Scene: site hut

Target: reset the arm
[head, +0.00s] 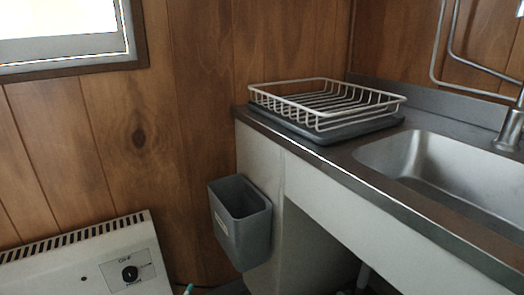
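Neither of my arms shows in the head view, and both grippers are out of sight. The task names no other object.
A white wire dish rack (327,103) stands on a dark tray (318,133) on the counter, left of a steel sink (440,165). A grey bin (240,222) hangs at the counter's left end. A white heater (85,262) stands lower left, below a window (62,30).

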